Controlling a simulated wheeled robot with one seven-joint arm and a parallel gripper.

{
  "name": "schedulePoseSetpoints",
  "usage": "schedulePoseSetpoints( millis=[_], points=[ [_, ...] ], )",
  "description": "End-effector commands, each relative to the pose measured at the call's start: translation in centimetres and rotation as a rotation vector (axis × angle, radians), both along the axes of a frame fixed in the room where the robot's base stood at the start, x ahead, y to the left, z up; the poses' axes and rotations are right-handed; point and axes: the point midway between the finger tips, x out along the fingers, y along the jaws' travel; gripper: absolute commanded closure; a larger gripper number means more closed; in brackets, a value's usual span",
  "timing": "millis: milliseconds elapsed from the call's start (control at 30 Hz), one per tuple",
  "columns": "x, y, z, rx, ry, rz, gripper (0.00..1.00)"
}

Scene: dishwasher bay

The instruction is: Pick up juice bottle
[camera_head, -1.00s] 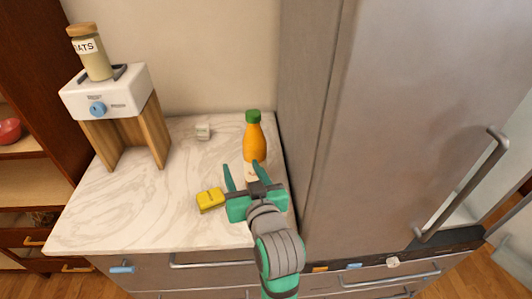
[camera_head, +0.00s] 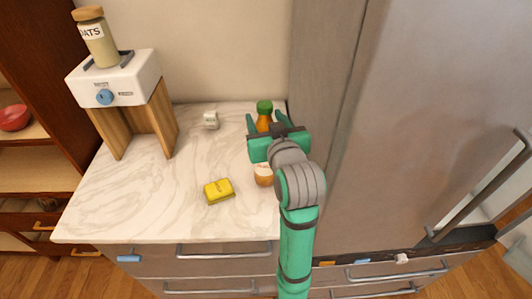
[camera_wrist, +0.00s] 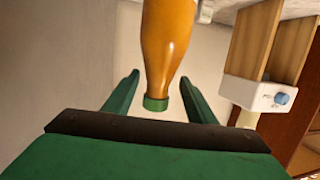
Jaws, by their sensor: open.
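The juice bottle (camera_head: 264,122) is orange with a green cap and stands upright at the back right of the marble counter, near the fridge side. My gripper (camera_head: 266,118) is open in front of it, and its two fingers reach toward either side of the bottle's upper part. My gripper hides the lower bottle in the head view. In the wrist view the bottle (camera_wrist: 168,45) appears upside down, its neck and cap lying between the two open fingers (camera_wrist: 160,80). I see no finger touching it.
A small tan jar (camera_head: 263,175) with a pale label stands under my wrist, partly hidden. A yellow block (camera_head: 219,191) and a small white item (camera_head: 211,120) lie on the counter (camera_head: 130,205). The fridge (camera_head: 400,130) walls off the right. A white-topped wooden stand (camera_head: 120,80) holds an oats jar (camera_head: 95,40).

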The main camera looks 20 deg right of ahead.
Motion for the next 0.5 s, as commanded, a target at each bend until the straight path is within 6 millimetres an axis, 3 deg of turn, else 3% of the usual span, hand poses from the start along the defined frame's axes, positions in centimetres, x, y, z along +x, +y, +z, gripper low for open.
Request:
schedulePoseSetpoints(
  millis=[300, 500],
  points=[
    [4.0, -0.6, -0.4, 0.000, 0.002, 0.004, 0.49],
    [5.0, -0.7, -0.6, 0.000, 0.000, 0.004, 0.49]
  ],
)
